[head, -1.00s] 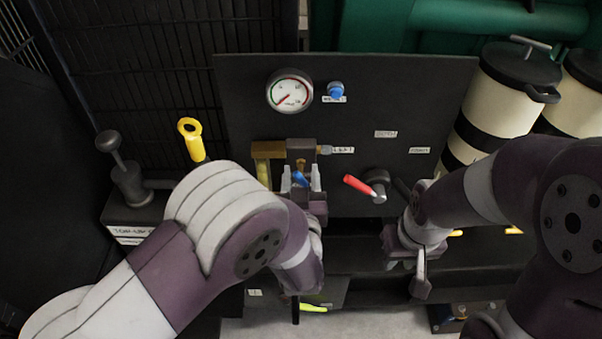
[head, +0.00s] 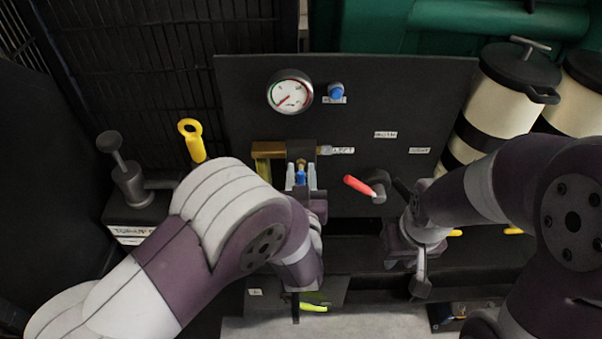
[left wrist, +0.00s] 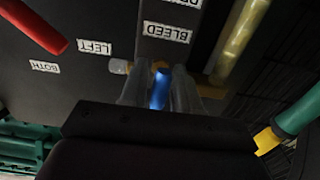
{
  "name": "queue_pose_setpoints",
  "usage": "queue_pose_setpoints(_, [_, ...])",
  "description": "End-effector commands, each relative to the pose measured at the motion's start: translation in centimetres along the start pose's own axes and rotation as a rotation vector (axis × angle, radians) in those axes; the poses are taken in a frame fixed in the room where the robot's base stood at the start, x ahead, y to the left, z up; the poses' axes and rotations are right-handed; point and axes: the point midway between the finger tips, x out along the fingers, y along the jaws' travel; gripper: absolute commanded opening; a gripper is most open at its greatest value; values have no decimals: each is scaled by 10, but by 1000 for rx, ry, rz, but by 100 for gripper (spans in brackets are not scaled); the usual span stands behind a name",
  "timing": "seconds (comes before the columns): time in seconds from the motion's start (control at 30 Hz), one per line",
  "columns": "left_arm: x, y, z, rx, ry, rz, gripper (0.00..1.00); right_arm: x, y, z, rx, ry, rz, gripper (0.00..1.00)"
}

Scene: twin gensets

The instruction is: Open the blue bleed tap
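The blue bleed tap (head: 300,178) sits on the brass and dark fitting below the gauge on the dark panel. Its lever points straight out between the fingers of my left gripper (head: 301,181). In the left wrist view the blue lever (left wrist: 160,90) fills the narrow space between the two grey fingers (left wrist: 160,94), which look closed on its sides. The BLEED label (left wrist: 167,33) is on the block beyond it. My right gripper (head: 406,270) hangs to the right, below the red lever, with its fingers apart and empty.
A red lever (head: 360,185) sticks out to the right of the tap. A gauge (head: 290,92) and a blue knob (head: 336,91) are above. A yellow handle (head: 192,139) and a hand pump (head: 130,183) stand at left. Cream canisters (head: 495,100) stand at right.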

Motion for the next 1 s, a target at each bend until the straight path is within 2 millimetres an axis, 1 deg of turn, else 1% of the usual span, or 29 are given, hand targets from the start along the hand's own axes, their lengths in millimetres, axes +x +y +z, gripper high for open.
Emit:
queue_pose_setpoints(0.33, [-1, 0, 0, -1, 0, 0, 48, 0, 0, 0, 0, 0, 0, 29])
queue_pose_setpoints(0.47, [-12, 1, 0, -1, -1, 3, 48, 0, 0, 0, 0, 0, 0, 29])
queue_pose_setpoints(0.57, [-34, 2, 0, 0, -2, 6, 48, -1, 0, 0, 0, 0, 0, 29])
queue_pose_setpoints(0.7, [-72, 2, 0, 1, -1, 9, 48, -2, 0, 0, 0, 0, 0, 29])
queue_pose_setpoints(0.8, [-97, 2, 0, 0, -1, 8, 48, -2, 0, 0, 0, 0, 0, 29])
queue_pose_setpoints(0.9, [-114, 2, 0, 0, 0, 6, 48, -2, 0, 0, 0, 0, 0, 29])
queue_pose_setpoints(1.0, [-124, 0, 0, 0, -1, 2, 48, -2, 0, 0, 0, 0, 0, 29])
